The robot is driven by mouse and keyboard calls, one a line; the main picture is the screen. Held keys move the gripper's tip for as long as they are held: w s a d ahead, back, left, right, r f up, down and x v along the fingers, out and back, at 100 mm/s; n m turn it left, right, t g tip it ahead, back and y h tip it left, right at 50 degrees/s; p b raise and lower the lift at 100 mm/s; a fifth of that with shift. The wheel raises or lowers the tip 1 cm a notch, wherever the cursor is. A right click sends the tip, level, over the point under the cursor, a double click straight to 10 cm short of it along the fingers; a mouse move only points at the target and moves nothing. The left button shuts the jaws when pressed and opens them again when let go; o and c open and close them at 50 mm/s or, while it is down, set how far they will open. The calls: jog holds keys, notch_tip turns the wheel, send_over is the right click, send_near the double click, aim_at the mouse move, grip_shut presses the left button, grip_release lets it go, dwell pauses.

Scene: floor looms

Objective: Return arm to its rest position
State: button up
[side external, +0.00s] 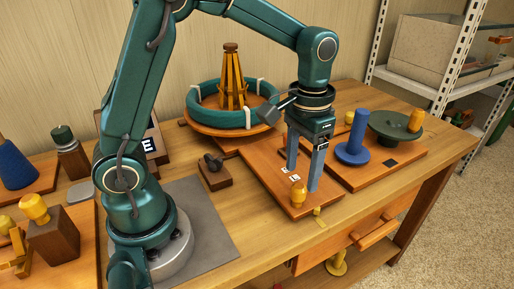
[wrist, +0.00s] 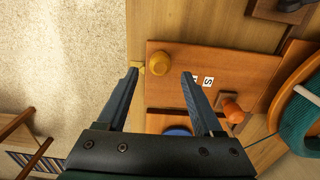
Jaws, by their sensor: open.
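My gripper (side external: 302,179) hangs pointing down over an orange-brown wooden board (side external: 262,180) on the bench, with its two blue-grey fingers apart. Nothing is seen between the fingers. A yellow knob (side external: 298,194) stands on the board close to the fingertips in the side view. In the wrist view my gripper (wrist: 159,75) shows its fingers spread wide, and a yellow knob (wrist: 163,58) lies just beyond the gap between the tips. I cannot tell the exact height of the fingertips above the board.
A blue spindle (side external: 353,150) and a green dish (side external: 396,127) stand on a board to the right. A green ring (side external: 205,115) around a wooden frame (side external: 232,80) stands behind. A small dark block (side external: 215,178) sits left of the board. An open drawer (side external: 345,235) sticks out below the bench front.

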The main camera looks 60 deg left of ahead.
jog(key=shift+r, duration=0.2)
jog(key=r+t, duration=0.1)
jog(key=r, duration=0.1)
jog(key=s+r+t, duration=0.1)
jog(key=r, duration=0.1)
jog(key=shift+s+a+r, duration=0.15)
jog(key=shift+a+r, duration=0.05)
jog(key=shift+r, duration=0.2)
jog(key=s+a+t, duration=0.1)
jog(key=s+t, duration=0.2)
jog(key=s, duration=0.8)
jog(key=shift+r+t, duration=0.3)
jog(key=shift+r, duration=0.15)
